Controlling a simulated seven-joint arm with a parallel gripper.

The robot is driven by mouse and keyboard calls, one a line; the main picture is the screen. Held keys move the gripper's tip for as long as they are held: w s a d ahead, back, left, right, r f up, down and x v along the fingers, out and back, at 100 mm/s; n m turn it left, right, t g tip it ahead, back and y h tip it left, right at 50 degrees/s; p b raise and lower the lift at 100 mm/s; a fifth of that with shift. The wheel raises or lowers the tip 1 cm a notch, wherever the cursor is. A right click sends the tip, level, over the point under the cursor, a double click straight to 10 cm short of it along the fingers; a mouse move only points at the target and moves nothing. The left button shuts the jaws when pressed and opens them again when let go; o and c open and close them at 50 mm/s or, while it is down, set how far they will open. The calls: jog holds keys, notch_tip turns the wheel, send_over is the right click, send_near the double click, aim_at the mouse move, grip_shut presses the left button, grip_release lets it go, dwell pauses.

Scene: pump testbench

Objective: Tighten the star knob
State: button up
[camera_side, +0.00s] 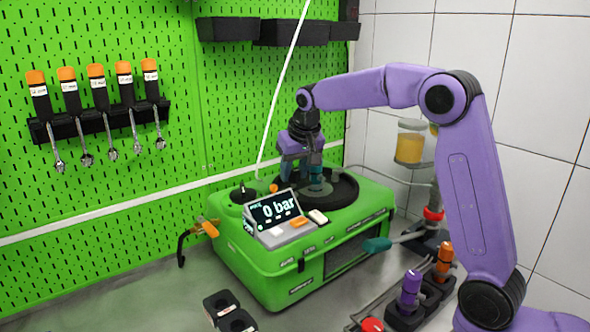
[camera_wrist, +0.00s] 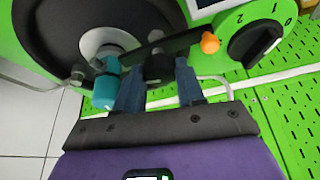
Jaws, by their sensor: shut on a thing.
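The star knob (camera_wrist: 158,68) shows in the wrist view as a small dark knob at a black bar on top of the green pump unit (camera_side: 285,270). My gripper (camera_wrist: 160,75) has one blue finger on each side of it and is shut on it. The fingers partly hide its outline. In the side view my gripper (camera_side: 300,165) points down over the unit's round black top, and the knob cannot be made out there. A teal cylinder (camera_wrist: 105,85) stands just left of the fingers in the wrist view; it also shows in the side view (camera_side: 316,181).
The display (camera_side: 273,209) reads 0 bar. A numbered dial (camera_wrist: 255,42) and the bar's orange tip (camera_wrist: 209,42) are close to my gripper's right in the wrist view. A teal-handled lever (camera_side: 377,244) sticks out at the unit's right. Labelled tools (camera_side: 95,85) hang on the green pegboard.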

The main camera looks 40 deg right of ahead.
jog(key=shift+a+m+h, duration=0.1)
jog(key=shift+m+h, duration=0.5)
jog(key=shift+m, duration=1)
jog(key=shift+r, duration=0.1)
jog(key=o, duration=1)
jog(key=shift+o, duration=0.2)
jog(key=v, duration=1.7)
jog(key=shift+w+r, duration=0.2)
jog(key=shift+a, duration=0.15)
